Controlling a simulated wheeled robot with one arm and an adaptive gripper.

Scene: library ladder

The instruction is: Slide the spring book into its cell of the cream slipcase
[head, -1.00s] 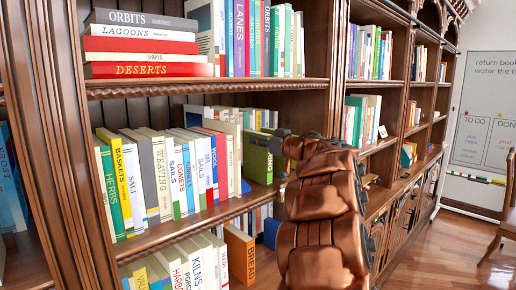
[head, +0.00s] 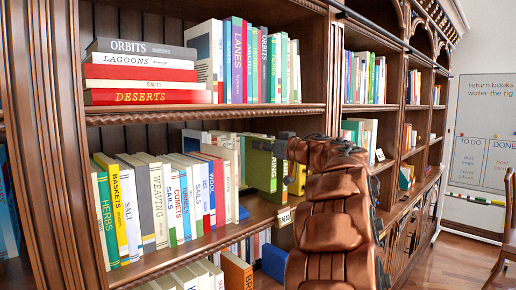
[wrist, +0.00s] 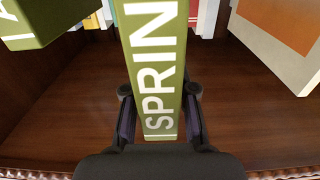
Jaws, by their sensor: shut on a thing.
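The spring book (wrist: 155,70) is olive green with a cream title on its spine. My gripper (wrist: 158,100) is shut on it, one finger on each side of the spine, as the wrist view shows. A second green book (wrist: 40,20) is at upper left in the wrist view, apart from the held one. A cream box-like thing with an orange panel (wrist: 285,40) is at right; I cannot tell whether it is the slipcase.
A row of upright books (head: 165,195) fills the left of the middle shelf. Bare wooden shelf board (wrist: 250,125) lies on both sides of the held book. Stacked books (head: 140,70) lie on the shelf above. A small label (head: 285,217) is on the shelf edge.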

